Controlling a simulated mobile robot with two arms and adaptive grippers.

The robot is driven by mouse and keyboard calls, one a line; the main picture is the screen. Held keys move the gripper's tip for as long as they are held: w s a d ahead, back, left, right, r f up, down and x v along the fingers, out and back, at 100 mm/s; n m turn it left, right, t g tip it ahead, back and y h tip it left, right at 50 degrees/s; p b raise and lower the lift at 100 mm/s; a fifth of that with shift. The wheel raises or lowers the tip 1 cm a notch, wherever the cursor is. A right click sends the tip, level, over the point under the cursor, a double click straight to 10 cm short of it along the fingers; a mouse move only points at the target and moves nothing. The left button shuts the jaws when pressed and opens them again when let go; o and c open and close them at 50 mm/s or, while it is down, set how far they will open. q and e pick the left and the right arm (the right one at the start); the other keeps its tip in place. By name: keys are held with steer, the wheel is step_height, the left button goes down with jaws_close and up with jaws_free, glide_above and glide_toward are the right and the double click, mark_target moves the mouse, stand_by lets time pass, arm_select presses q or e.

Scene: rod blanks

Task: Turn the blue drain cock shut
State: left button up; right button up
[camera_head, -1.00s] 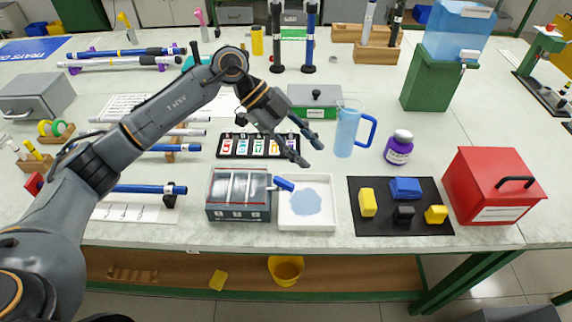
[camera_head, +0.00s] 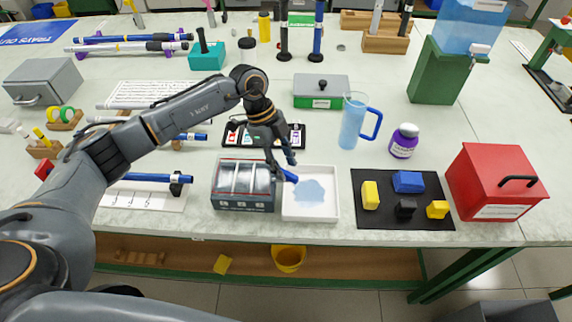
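The blue drain cock (camera_head: 290,176) sticks out from the right side of a grey bath with a divided top (camera_head: 245,205), and its handle slants down to the right over the edge of a white tray (camera_head: 311,214). A pale blue puddle (camera_head: 310,190) lies in the tray. My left gripper (camera_head: 282,164) points down just above the cock, its two fingers apart. The fingertips overlap the upper end of the cock in the picture, so I cannot tell whether they touch it. My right gripper is out of view.
A black mat (camera_head: 384,217) with yellow, blue and black blocks lies right of the tray, beside a red box (camera_head: 495,182). A blue jug (camera_head: 354,122) and purple jar (camera_head: 403,141) stand behind. A black card holder (camera_head: 233,143) lies behind the bath.

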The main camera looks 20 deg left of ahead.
arm_select(q)
steer(key=shift+x, duration=0.95)
steer(key=shift+c, duration=0.2)
jaws_close()
